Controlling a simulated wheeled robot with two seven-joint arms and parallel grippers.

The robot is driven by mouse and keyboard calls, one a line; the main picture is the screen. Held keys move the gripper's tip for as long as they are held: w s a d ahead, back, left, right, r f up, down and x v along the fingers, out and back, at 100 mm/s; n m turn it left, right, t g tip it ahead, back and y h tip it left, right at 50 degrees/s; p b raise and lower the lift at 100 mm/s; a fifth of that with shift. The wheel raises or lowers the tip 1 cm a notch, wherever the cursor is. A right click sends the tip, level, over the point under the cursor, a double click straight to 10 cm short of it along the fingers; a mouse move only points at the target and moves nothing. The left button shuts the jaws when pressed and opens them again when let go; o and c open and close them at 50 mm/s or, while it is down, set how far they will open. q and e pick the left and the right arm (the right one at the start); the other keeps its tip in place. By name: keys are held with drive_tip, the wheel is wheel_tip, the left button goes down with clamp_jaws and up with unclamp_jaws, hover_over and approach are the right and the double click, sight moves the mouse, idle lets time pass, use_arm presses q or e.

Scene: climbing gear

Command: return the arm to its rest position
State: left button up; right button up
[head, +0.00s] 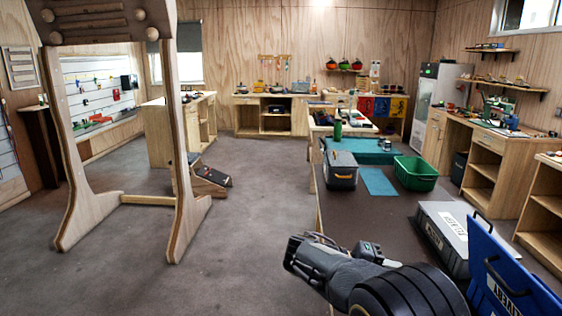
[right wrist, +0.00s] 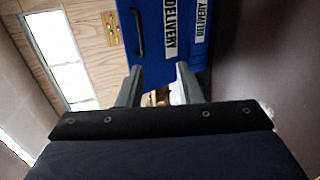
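My right arm (head: 375,283) reaches in from the bottom right of the head view, over the dark table top. Its fingers cannot be made out there. In the right wrist view the two fingers of my right gripper (right wrist: 157,78) stand apart, with nothing seen held between them. Beyond them is a blue case (right wrist: 160,45) with a dark handle and white DELIVERY labels. I cannot tell how close the fingers are to it. The blue case also shows at the lower right of the head view (head: 510,285). My left gripper is not in view.
A grey labelled case (head: 450,238) lies on the dark table (head: 360,226) beside the blue case. A grey bin (head: 341,172) and a green crate (head: 416,175) stand farther back. A wooden frame (head: 183,130) stands at left. The floor between frame and table is mostly clear.

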drive_tip(key=s+d+f+y, duration=0.3)
drive_tip(key=s+d+y, duration=0.1)
drive_tip(key=s+y, duration=0.15)
drive_tip(key=s+d+f+y, duration=0.3)
drive_tip(key=s+f+y, duration=0.15)
drive_tip(key=s, duration=0.25)
drive_tip(key=s+a+m+t+y, duration=0.1)
drive_tip(key=s+a+t+y, duration=0.5)
drive_tip(key=s, duration=0.8)
drive_tip(key=a+y, duration=0.3)
drive_tip(key=shift+a+r+t, duration=0.2)
drive_tip(key=shift+a+t, duration=0.1)
drive_tip(key=shift+a, duration=0.05)
